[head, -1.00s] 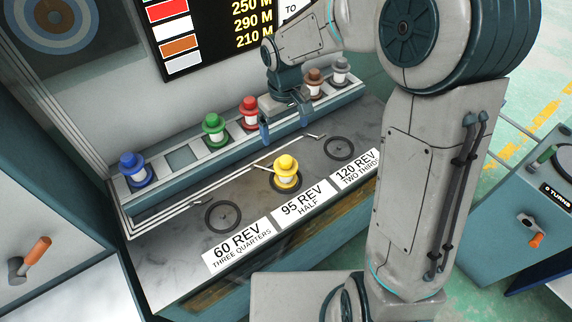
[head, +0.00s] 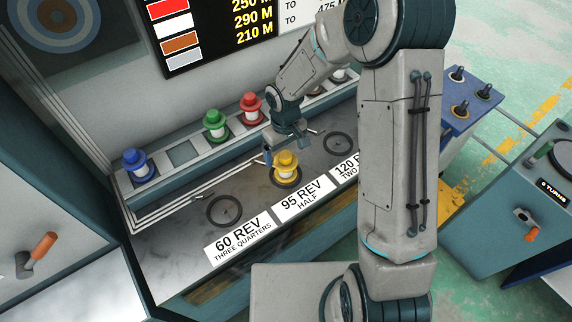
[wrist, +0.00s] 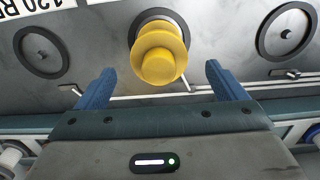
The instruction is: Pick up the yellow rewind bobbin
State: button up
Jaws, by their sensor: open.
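The yellow rewind bobbin (head: 286,166) stands upright on the middle round spindle plate, behind the "95 REV HALF" label. In the wrist view the yellow bobbin (wrist: 159,55) shows ahead of and between the two blue fingers. My gripper (head: 285,150) is open and empty, just behind and above the bobbin in the head view. In the wrist view my gripper (wrist: 162,88) has its fingers spread wider than the bobbin. Whether a finger touches it cannot be told, but gaps show on both sides.
Empty spindle plates flank the bobbin, one at left (head: 224,211) and one at right (head: 339,145). Blue (head: 137,165), green (head: 216,125) and red (head: 249,108) bobbins stand on the rack behind. Thin metal rods (head: 190,202) run along the counter behind the plates.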

jog(key=shift+d+f, duration=0.1)
jog(key=shift+f, duration=1.25)
jog(key=c, duration=1.6)
jog(key=shift+o, duration=0.2)
jog(key=shift+r, duration=0.15)
jog(key=shift+w+r, duration=0.1)
jog(key=shift+r, duration=0.4)
jog(key=r, duration=0.2)
jog(key=r+b, duration=0.1)
jog(key=shift+s+d+r, duration=0.1)
jog(key=shift+s, duration=0.2)
jog(key=s+d+r+b, duration=0.1)
jog(key=s+d+r, duration=0.2)
jog(key=s+r, duration=0.3)
jog(key=shift+s+d+r, duration=0.25)
jog(key=shift+s+r, duration=0.05)
jog(key=shift+s, duration=2)
